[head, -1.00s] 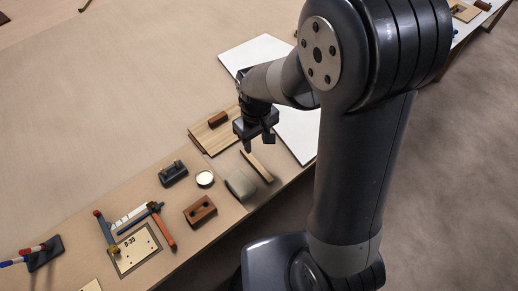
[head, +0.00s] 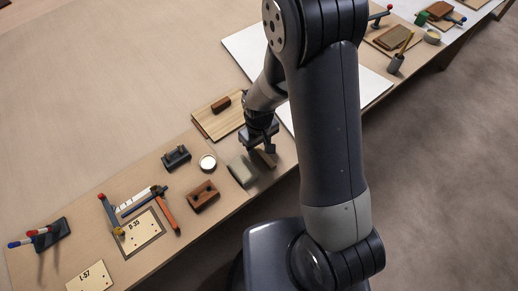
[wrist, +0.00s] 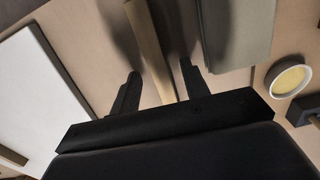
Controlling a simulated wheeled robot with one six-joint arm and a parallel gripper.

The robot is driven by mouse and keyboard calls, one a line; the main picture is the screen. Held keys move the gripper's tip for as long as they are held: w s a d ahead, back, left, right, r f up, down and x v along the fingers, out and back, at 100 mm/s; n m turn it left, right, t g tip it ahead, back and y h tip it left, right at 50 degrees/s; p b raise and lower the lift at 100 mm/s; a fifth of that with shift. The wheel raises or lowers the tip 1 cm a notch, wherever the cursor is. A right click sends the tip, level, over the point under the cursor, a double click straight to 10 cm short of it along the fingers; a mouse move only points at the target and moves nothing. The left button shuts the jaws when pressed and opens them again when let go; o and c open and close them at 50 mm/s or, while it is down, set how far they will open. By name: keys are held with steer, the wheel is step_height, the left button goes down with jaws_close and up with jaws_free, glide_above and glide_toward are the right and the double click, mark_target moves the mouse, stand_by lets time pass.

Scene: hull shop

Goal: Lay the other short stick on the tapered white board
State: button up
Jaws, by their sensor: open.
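A short pale wooden stick (head: 268,158) lies on the bench below my gripper (head: 260,147). In the wrist view the stick (wrist: 146,40) runs lengthwise between the two open fingers of my gripper (wrist: 159,70), with gaps on both sides. A white board (head: 240,50) lies behind my arm in the head view, its middle hidden. Its edge also shows at the left of the wrist view (wrist: 40,90). A small brown piece (wrist: 12,155) shows at that board's lower end; I cannot tell whether it is another stick.
A grey-green block (head: 242,171) lies close left of the stick, and a round white tin (head: 207,162) beyond it. A brown block (head: 203,196), a black block (head: 176,157) and a wooden board (head: 211,123) with a brown piece on it (head: 221,103) are nearby.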

steer(key=shift+f, duration=0.2)
steer(key=shift+c, duration=0.3)
jaws_close()
steer(key=shift+r, duration=0.15)
